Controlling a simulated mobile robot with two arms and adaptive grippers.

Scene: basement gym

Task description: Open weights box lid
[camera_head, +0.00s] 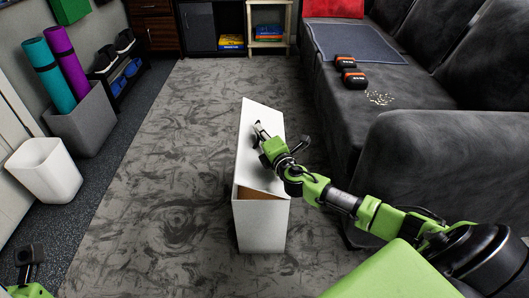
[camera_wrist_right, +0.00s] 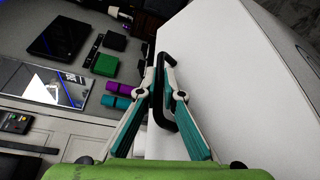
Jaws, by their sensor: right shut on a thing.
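The weights box (camera_head: 260,225) is a tall, narrow white box standing on the carpet in the head view. Its white lid (camera_head: 262,112) sits tilted, and a brown interior shows through a gap at the near end.
A dark grey sofa (camera_head: 425,150) stands close on the right, with black-and-orange weights (camera_head: 350,75) on its seat. A white bin (camera_head: 45,170) and a grey bin with rolled mats (camera_head: 85,125) stand at the left. The carpet (camera_head: 165,190) left of the box is clear.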

